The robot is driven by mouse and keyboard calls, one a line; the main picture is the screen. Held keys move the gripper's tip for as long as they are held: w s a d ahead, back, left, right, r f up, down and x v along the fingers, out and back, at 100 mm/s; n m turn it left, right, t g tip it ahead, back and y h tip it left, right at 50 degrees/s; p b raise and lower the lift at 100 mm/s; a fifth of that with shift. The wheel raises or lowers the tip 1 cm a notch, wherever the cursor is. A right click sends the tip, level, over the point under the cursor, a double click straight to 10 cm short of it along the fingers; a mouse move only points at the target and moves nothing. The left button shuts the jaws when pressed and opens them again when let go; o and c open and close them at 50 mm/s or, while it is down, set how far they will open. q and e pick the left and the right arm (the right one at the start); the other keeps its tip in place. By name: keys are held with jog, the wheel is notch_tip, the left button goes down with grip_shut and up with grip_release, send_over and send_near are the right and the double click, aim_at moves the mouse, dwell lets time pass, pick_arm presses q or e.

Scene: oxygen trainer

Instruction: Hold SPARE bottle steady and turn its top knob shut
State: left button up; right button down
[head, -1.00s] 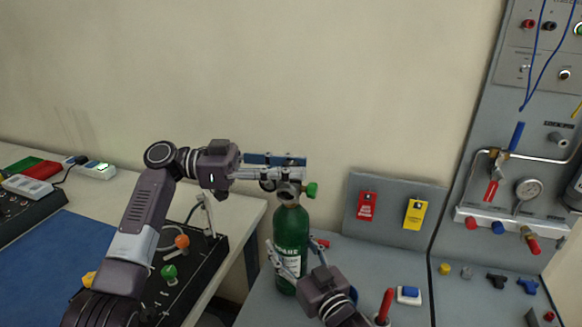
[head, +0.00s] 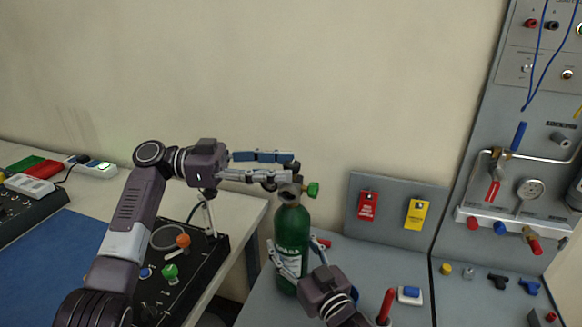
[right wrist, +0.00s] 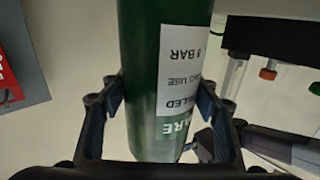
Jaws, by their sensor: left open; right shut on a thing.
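The green SPARE bottle (head: 291,236) stands upright on the grey bench, with a grey metal valve on top and a green knob (head: 313,190) on the valve's right side. My right gripper (head: 288,270) is shut on the bottle's lower body. In the right wrist view its fingers lie on both sides of the bottle (right wrist: 141,90) and its white label (right wrist: 180,80). My left gripper (head: 293,169) is open and empty, just above the valve, its fingers pointing right. Its tips are left of and above the green knob, and I see no contact with the knob.
A grey stand with a red tag (head: 367,206) and a yellow tag (head: 416,213) is right of the bottle. A panel with a gauge (head: 530,189) stands farther right. A black control box (head: 190,262) is on the left table. A red-handled tool (head: 386,306) stands near my right gripper.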

pick_arm(q)
jog(key=a, duration=0.9)
jog(key=shift+w+a, duration=0.15)
jog(key=shift+w, duration=0.15)
pick_arm(e)
jog(key=c, duration=0.7)
grip_release()
jog(key=shift+o, duration=0.2)
